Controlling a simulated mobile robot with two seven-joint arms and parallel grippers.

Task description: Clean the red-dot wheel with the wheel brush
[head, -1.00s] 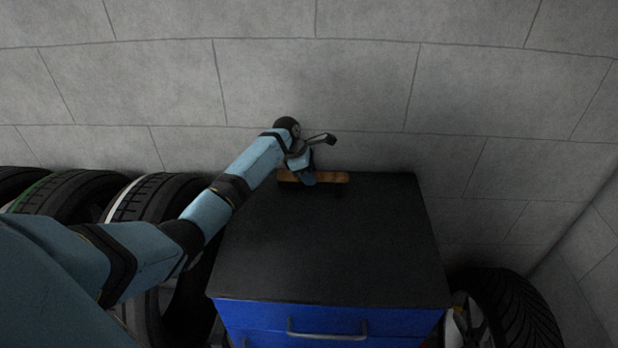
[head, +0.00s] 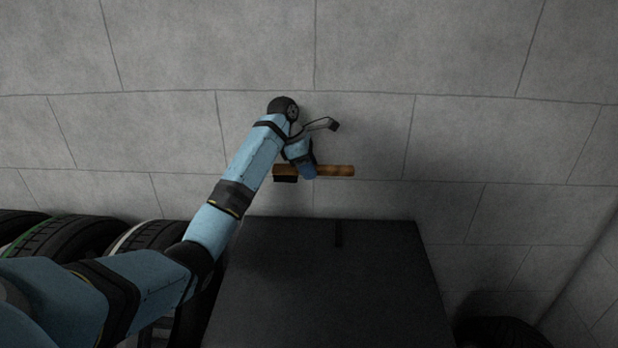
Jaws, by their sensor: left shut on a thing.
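The wheel brush (head: 338,170) has a wooden handle and a block of dark bristles at its left end. My left gripper (head: 307,172) is shut on the brush around the middle of its handle. It holds the brush level, above the far edge of the black cabinet top, in front of the grey wall. The gripper's fingers are mostly hidden behind its own body. No red dot shows on any wheel in view. My right gripper is not in view.
Several tires (head: 70,238) stand at left, some with green or white stripes. Another tire (head: 500,333) stands at right. The block wall closes off the back.

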